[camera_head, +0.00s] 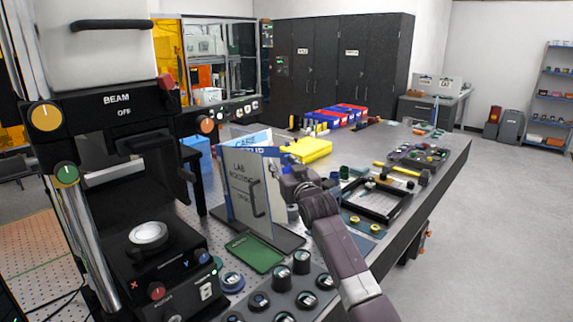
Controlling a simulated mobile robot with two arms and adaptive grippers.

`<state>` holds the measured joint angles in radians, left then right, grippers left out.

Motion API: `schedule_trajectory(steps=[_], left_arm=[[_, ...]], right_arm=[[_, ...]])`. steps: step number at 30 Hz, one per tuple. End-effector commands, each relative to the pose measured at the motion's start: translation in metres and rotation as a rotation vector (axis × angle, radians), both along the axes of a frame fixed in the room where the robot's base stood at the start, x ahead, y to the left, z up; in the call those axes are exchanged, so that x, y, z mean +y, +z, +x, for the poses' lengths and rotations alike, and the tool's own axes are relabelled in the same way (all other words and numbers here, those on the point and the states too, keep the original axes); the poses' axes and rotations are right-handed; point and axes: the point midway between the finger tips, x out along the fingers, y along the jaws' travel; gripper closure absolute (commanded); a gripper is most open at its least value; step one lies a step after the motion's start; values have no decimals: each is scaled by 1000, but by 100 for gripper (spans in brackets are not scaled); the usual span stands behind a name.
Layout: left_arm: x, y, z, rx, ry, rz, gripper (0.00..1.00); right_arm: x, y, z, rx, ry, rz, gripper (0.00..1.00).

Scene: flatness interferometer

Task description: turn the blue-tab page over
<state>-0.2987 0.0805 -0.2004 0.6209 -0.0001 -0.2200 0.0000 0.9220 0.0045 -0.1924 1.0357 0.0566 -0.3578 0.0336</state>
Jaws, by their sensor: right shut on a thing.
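A flip stand holds upright pages on the perforated table. Its front page (243,188), lettered "LAB ROUTING", has a blue edge and a dark handle-like loop on its right part. Another page (252,139) with blue lettering shows above and behind it. I cannot make out the blue tab itself. My right gripper (287,187) is at the right edge of the pages, shut on a page edge there; its fingertips are small and partly hidden. My right arm reaches in from the lower right. My left gripper is not in view.
The interferometer (110,115) with its knobs stands close on the left. A green pad (254,253) and a block of dark round parts (285,292) lie in front of the stand. A black frame tray (376,200) and a yellow box (308,150) are to the right and behind.

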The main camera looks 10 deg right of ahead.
Motion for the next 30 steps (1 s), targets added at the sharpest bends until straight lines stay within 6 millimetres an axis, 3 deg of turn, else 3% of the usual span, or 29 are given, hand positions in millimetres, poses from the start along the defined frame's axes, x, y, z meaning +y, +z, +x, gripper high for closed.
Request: schedule_trajectory(steps=[1, 14, 30], left_arm=[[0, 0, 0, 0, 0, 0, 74], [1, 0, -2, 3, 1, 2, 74], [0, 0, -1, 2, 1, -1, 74]], right_arm=[[10, 8, -1, -15, 14, 4, 72], [8, 7, -10, -15, 14, 4, 72], [-12, 0, -76, -6, 2, 3, 72]])
